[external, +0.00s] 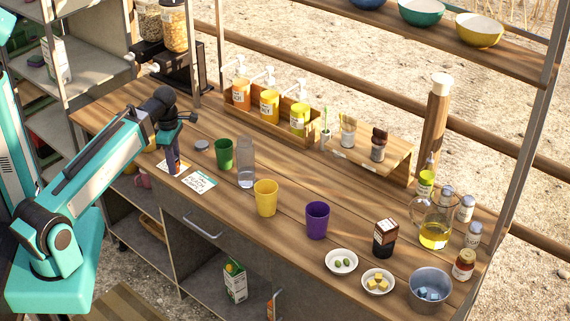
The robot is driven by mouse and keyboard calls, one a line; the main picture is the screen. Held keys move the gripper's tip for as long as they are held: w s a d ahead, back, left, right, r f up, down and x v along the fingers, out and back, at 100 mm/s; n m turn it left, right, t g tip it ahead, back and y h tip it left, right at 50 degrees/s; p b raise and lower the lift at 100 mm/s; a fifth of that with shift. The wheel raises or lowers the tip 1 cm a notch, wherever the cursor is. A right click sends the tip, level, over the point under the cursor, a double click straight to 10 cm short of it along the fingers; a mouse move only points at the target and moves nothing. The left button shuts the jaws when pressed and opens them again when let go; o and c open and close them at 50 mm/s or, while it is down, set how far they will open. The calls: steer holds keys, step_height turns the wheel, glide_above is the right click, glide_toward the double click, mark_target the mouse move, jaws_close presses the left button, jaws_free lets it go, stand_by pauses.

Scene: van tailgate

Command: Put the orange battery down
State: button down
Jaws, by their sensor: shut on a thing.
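My gripper (172,160) points down over the left part of the wooden counter, above a white card. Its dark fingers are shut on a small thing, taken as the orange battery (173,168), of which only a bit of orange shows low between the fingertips. The fingers hide most of it. I cannot tell whether it touches the card or hangs just above it.
A second white card (201,182) lies to the right, with a grey lid (201,146), green cup (223,153) and clear glass (246,176) nearby. Yellow (266,198) and purple (317,220) cups stand farther right. A pump-bottle rack (268,122) lines the back.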

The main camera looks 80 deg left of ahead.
steer(key=w+r+m+p, duration=0.1)
steer(key=w+r+m, duration=0.3)
steer(key=w+r, duration=0.5)
steer(key=w+r+m+p, duration=0.2)
steer(key=w+r+m, duration=0.2)
steer(key=w+r, duration=0.5)
steer(key=w+d+f+m+b, duration=0.1)
steer(key=w+d+f, duration=0.3)
steer(key=w, duration=0.4)
steer(key=w+d+f+m+b, duration=0.1)
steer(key=w+d+f, duration=0.3)
steer(key=w, duration=0.4)
steer(key=w+d+f+m+b, duration=0.1)
steer(key=w+d+f+m, duration=0.1)
steer(key=w+d+f, duration=0.3)
steer(key=w+f, duration=0.1)
steer(key=w, duration=0.1)
steer(key=shift+w+m+b, duration=0.4)
steer(key=shift+f, duration=0.15)
steer(key=shift+f+p, duration=0.75)
steer(key=shift+f, duration=2.3)
steer(key=shift+f, duration=0.1)
steer(key=shift+f+p, duration=0.55)
steer(key=shift+f, duration=1.25)
